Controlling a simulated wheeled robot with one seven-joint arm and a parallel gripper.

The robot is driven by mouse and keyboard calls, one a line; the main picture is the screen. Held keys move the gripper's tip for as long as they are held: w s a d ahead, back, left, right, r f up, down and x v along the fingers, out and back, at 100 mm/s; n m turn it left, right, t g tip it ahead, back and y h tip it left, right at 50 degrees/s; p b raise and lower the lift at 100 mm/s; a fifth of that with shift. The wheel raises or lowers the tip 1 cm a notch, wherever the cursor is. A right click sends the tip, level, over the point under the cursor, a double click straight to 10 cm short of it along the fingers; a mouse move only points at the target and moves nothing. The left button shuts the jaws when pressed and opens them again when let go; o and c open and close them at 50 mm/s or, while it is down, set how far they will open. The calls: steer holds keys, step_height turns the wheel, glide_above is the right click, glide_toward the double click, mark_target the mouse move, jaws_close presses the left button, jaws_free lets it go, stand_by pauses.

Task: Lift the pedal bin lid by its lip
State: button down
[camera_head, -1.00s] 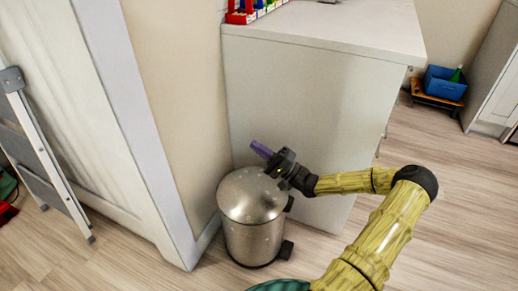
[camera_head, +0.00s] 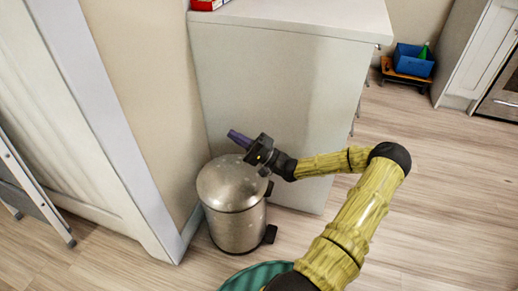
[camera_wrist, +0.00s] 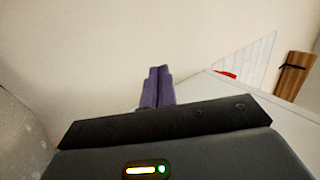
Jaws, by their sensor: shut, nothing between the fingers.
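The pedal bin (camera_head: 236,228) is a brushed steel cylinder standing on the floor in the corner between the wall and the white cabinet. Its domed lid (camera_head: 228,183) is down on the body. My gripper (camera_head: 236,137) has purple fingers and is above and behind the lid's upper right edge, pointing left toward the wall. The fingers are together with nothing between them, as the wrist view (camera_wrist: 157,86) also shows. A grey curved surface, probably the lid, shows at the wrist view's left edge. The lid's lip cannot be made out clearly.
The white cabinet (camera_head: 285,100) stands right behind the bin, and the beige wall (camera_head: 150,100) is at its left. A folded step ladder (camera_head: 35,190) leans at far left. A blue crate (camera_head: 412,62) is at the back right.

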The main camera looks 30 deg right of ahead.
steer(key=p+v, duration=0.3)
steer(key=v, duration=1.3)
steer(key=shift+s+d+f, duration=0.2)
steer(key=shift+d, duration=0.05)
steer(key=shift+a, duration=0.1)
steer(key=s+a+n+g+h+p, duration=0.25)
steer(key=a+n+g, duration=0.35)
steer(key=a+g, duration=1.3)
steer(key=s+a+r+n+t+h, duration=0.1)
steer(key=s+a+r+n+h, duration=0.1)
steer(key=r+h, duration=0.4)
steer(key=s+a+r+n+t+h, duration=0.2)
steer(key=r+h, duration=0.4)
steer(key=r, duration=0.3)
steer(key=s+a, duration=0.1)
steer(key=a, duration=0.1)
steer(key=shift+a+h+p, duration=0.3)
steer(key=shift+h+p, duration=0.05)
